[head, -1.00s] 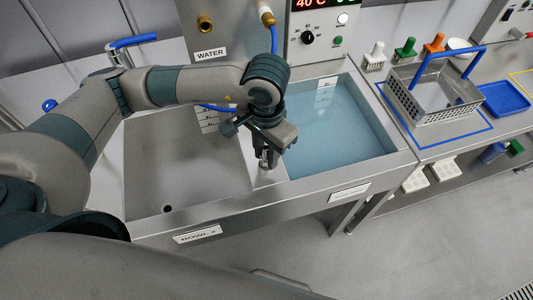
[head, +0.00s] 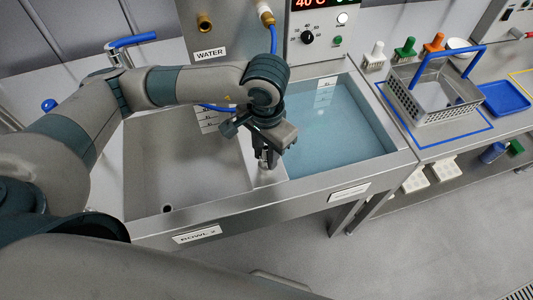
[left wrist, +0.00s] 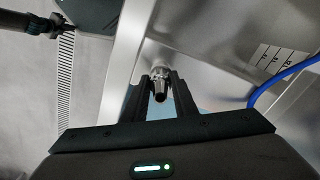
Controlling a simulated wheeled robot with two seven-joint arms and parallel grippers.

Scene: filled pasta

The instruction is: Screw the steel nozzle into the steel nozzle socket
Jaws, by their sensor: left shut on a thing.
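My left gripper (head: 266,160) is over the divider between the two sink bowls, pointing down. In the left wrist view the gripper (left wrist: 161,90) is shut on the steel nozzle (left wrist: 160,88), a small tapered grey metal piece between the two dark fingers. Beyond the nozzle a pale rounded metal part (left wrist: 156,52) shows on the steel surface. It may be the steel nozzle socket, but I cannot tell for sure. I cannot tell whether the nozzle touches it. In the head view the gripper hides most of the nozzle.
The left bowl (head: 160,170) looks empty; the right bowl (head: 345,125) holds bluish water. A blue hose (head: 273,40) hangs behind my arm. A steel basket (head: 440,100) and a blue tray (head: 505,98) stand on the right counter. The floor in front is clear.

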